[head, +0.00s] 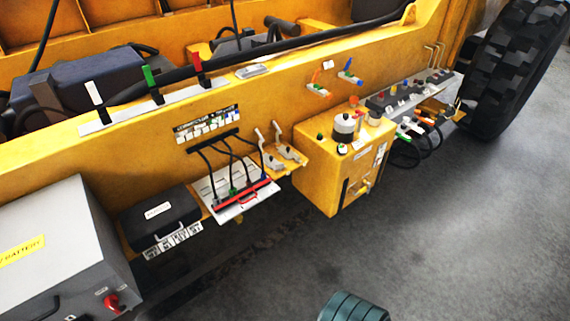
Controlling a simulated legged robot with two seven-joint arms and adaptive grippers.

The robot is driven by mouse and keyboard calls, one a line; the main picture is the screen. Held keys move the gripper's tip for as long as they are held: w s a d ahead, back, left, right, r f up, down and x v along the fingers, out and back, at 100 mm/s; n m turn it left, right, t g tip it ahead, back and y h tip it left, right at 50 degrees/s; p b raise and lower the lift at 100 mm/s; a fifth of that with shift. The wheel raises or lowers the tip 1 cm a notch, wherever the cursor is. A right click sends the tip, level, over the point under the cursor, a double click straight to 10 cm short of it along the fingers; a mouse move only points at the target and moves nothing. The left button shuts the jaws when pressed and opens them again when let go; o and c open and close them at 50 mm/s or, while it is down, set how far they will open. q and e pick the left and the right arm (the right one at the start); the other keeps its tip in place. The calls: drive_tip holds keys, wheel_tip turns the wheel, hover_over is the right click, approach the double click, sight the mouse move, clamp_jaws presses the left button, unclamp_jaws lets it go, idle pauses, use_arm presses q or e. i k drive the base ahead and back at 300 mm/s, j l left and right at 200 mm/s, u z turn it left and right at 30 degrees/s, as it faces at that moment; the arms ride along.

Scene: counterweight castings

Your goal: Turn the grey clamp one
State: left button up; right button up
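Two grey clamps with upright pale handles sit side by side on a small yellow shelf on the side of the yellow machine: a left clamp (270,161) and a right clamp (289,153). They are small in the picture, and I cannot tell how far either is turned. Neither gripper shows in the head view, and nothing touches the clamps.
Left of the clamps, black cables run down to a white panel (229,205) with a red bar. A yellow box (325,182) stands to their right. A black case (158,215) and a grey battery box (50,240) are left. The floor (450,220) is open at right.

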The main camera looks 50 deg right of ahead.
sight(279, 166)
drive_tip(key=z, duration=1.7)
drive_tip(key=i+z, duration=0.15)
